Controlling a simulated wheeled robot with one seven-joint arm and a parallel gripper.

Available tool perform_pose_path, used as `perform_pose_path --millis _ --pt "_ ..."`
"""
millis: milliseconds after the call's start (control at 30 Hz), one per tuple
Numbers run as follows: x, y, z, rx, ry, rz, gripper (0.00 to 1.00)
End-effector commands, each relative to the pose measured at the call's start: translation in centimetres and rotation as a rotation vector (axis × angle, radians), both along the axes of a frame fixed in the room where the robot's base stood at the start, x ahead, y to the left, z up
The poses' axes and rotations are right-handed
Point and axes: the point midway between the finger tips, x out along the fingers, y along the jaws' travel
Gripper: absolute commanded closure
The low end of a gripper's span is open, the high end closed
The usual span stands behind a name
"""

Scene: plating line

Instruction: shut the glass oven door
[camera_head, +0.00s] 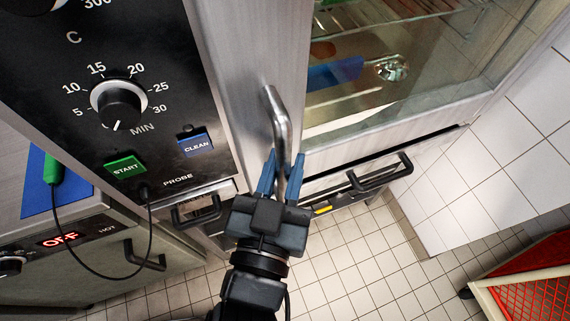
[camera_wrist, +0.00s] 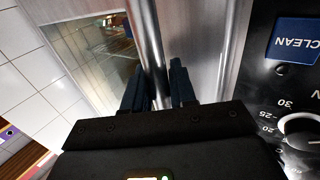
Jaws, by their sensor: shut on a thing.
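The glass oven door (camera_head: 245,55) has a metal frame and a window through which a rack and some items show. It stands right of the control panel in the head view. Its upright metal handle (camera_head: 279,115) is on the frame. My gripper (camera_head: 282,165) is shut on the lower part of the handle, one blue finger on each side. In the wrist view, the handle (camera_wrist: 146,35) runs down between my dark fingers (camera_wrist: 157,80), with the door glass (camera_wrist: 88,60) to the left. I cannot tell whether the door is fully shut.
The control panel (camera_head: 85,60) with a timer knob (camera_head: 118,106) is left of the door. A drawer with a black handle (camera_head: 380,173) lies below. A green probe (camera_head: 53,168) hangs a cable at left. A red crate (camera_head: 535,290) stands lower right. Tiled floor (camera_head: 380,270) is open.

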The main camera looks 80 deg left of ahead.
Motion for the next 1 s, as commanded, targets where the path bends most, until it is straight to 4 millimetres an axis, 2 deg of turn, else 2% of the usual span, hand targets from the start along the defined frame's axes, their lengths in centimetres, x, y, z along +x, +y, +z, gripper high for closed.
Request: perform_pose_path --millis 33,67,233,433,800,1000 --pt "-0.5 0.3 0.2 0.002 0.0 0.013 1.0" --pt "-0.6 0.4 0.2 0.002 0.0 0.014 0.72" --pt "-0.7 0.4 0.1 0.002 0.002 0.016 0.56" --pt "-1.2 -0.5 -0.1 0.002 0.005 0.017 0.56" --pt "-2.9 -5.7 -0.2 0.001 0.002 0.01 0.56" --pt "-3.3 -7.0 0.0 0.001 0.001 0.008 0.56"
